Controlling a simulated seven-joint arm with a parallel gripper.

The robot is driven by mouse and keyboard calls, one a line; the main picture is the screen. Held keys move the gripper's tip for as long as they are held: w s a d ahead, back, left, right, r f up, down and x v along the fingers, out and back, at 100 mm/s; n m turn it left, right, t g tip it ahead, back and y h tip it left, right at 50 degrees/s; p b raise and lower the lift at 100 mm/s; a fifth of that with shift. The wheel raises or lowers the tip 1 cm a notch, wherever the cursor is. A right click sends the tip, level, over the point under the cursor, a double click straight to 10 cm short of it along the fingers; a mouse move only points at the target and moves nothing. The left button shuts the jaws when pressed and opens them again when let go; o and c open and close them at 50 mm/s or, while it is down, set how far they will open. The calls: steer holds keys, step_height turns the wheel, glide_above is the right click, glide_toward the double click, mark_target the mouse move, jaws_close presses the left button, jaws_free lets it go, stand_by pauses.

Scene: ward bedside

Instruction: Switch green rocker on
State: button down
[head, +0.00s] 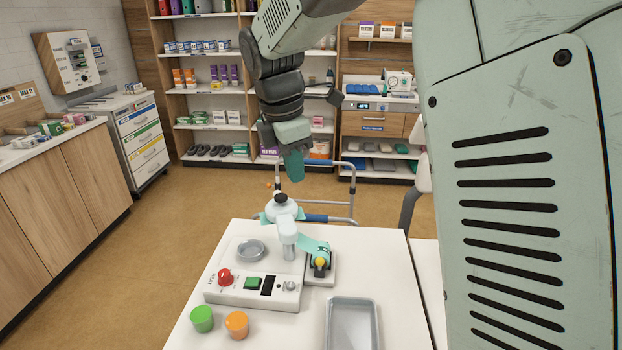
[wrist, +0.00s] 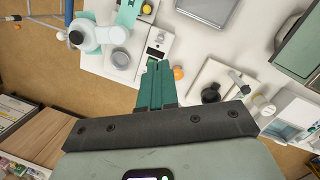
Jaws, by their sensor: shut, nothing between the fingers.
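The green rocker (head: 252,283) is on the front panel of a white control box (head: 228,293) on the table, between a red knob (head: 225,276) and a black rocker (head: 269,285). Whether it is on or off cannot be told. My gripper (head: 292,178) is high above and behind the box in the head view, pointing down, its teal fingers shut and empty, touching nothing. In the wrist view the fingertips (wrist: 157,66) overlap the near end of the control box (wrist: 157,45). The green rocker is mostly hidden by them there.
A grey tray (head: 352,302) lies at right. A white post-like device (head: 287,228) and a base with a yellow knob (head: 320,263) stand behind and beside the box. A round dish (head: 250,250) sits behind the panel.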

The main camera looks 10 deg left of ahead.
steer(key=w+a+f+n+g, duration=0.1)
steer(key=w+a+f+n, duration=0.2)
steer(key=a+f+n, duration=0.5)
steer(key=n+h, duration=0.1)
steer(key=n, duration=0.3)
glide_above(259, 279)
steer(key=a, duration=0.3)
steer(key=a+x, duration=0.2)
steer(key=x, duration=0.8)
steer(key=shift+s+f+g, duration=0.25)
steer(key=shift+s+g, duration=0.15)
steer(key=shift+s, duration=0.05)
steer(key=shift+f, duration=0.1)
steer(key=f, duration=0.4)
steer(key=d+f, duration=0.1)
steer(key=f, duration=0.4)
steer(key=d+f, duration=0.1)
steer(key=f, duration=0.3)
steer(key=shift+d+f, duration=0.25)
steer(key=shift+f, duration=0.05)
